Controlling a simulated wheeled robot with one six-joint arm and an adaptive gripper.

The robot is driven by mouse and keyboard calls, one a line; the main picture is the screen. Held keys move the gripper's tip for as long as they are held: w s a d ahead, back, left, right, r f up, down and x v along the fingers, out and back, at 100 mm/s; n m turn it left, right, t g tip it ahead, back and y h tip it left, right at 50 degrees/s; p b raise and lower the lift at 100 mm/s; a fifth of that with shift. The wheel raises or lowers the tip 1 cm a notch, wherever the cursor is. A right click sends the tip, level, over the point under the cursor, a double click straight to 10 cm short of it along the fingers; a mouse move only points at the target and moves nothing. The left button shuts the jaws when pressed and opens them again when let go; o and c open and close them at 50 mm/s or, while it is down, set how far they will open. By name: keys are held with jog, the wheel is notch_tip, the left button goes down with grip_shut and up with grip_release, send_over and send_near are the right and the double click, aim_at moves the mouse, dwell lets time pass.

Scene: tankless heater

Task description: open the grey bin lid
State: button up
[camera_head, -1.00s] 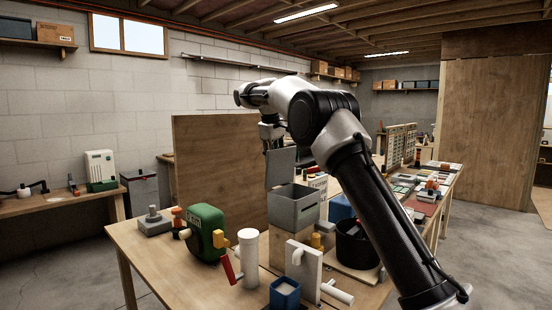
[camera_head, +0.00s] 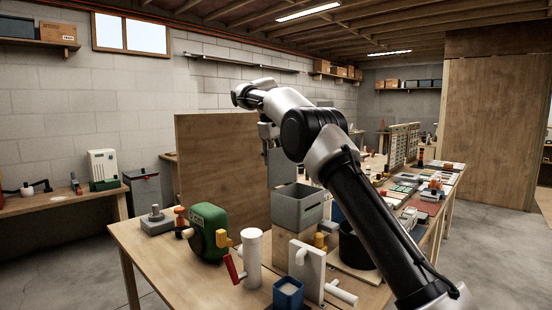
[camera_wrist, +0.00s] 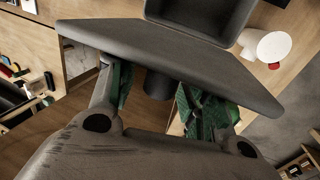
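The grey bin (camera_head: 297,212) stands on a wooden block on the workbench, and its top is open. A dark round knob (camera_wrist: 157,84) sticks out from the lid. My gripper (camera_wrist: 162,98) has its green-padded fingers spread on either side of the knob, with visible gaps. In the head view my gripper (camera_head: 268,132) is beside the lid's top, partly hidden by my arm.
A green hose reel (camera_head: 208,233), a white cylinder (camera_head: 253,257) and a blue cup (camera_head: 288,293) stand in front of the bin. A black bucket (camera_head: 355,245) is at its right. A tall wooden panel (camera_head: 222,170) rises behind.

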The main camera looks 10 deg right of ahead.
jog(key=shift+v, duration=1.55)
jog(key=s+a, duration=0.7)
jog(key=a, duration=0.2)
jog(key=shift+s+a, duration=0.15)
jog(key=shift+a, duration=0.15)
